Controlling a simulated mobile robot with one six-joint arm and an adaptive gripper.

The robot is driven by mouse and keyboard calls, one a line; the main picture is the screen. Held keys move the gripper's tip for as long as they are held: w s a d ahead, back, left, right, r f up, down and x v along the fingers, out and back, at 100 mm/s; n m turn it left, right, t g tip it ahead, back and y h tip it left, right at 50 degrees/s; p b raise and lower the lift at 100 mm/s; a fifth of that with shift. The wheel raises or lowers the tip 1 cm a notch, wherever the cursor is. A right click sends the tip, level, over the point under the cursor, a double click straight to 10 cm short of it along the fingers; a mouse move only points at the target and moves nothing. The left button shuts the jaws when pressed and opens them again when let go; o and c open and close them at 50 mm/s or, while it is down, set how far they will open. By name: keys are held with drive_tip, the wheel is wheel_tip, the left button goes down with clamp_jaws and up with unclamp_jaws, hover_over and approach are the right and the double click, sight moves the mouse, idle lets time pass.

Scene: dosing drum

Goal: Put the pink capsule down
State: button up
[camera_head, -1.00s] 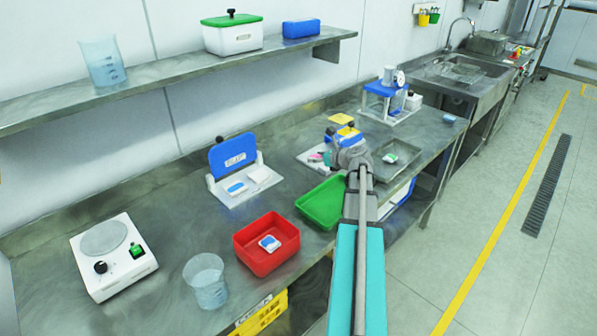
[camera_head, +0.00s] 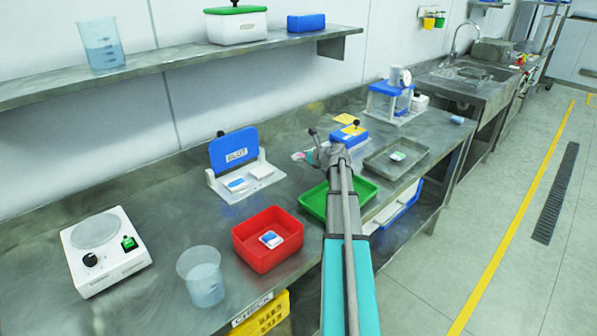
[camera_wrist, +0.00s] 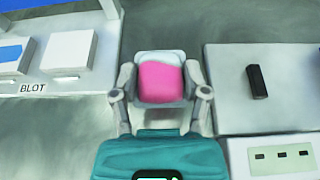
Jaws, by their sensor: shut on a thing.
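The pink capsule (camera_wrist: 160,82), pink with a white end, sits between the two fingers of my gripper (camera_wrist: 160,90) in the wrist view. The fingers are shut on its two sides. In the head view, my gripper (camera_head: 314,150) is over the back middle of the bench, with a small pink part of the capsule (camera_head: 299,156) showing at its left. I cannot tell how high the capsule is above the bench; grey bench top shows around it.
The BLOT stand (camera_head: 238,150) with white pads is left of my gripper. A blue box (camera_head: 349,137) is close on its right. The green tray (camera_head: 313,200), red tray (camera_head: 252,258) and metal tray (camera_head: 418,163) are nearer or to the right. Bare bench separates the stand from my gripper.

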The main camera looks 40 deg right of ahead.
sight(299, 169)
drive_tip(key=shift+w+f, duration=0.3)
drive_tip(key=shift+f, duration=0.1)
drive_tip(key=shift+w+f+b, duration=0.45)
drive_tip(key=shift+f+b, duration=0.1)
drive_tip(key=shift+b, duration=0.2)
drive_tip(key=shift+f+b, duration=1.35)
drive_tip(key=shift+f, duration=0.05)
drive_tip(key=shift+f, duration=0.1)
drive_tip(key=o, duration=0.9)
drive_tip(key=shift+r, duration=0.25)
drive_tip(key=p+v, duration=0.4)
drive_tip(key=v, duration=0.8)
drive_tip(key=shift+s+f+p, duration=0.1)
drive_tip(key=shift+p, duration=0.25)
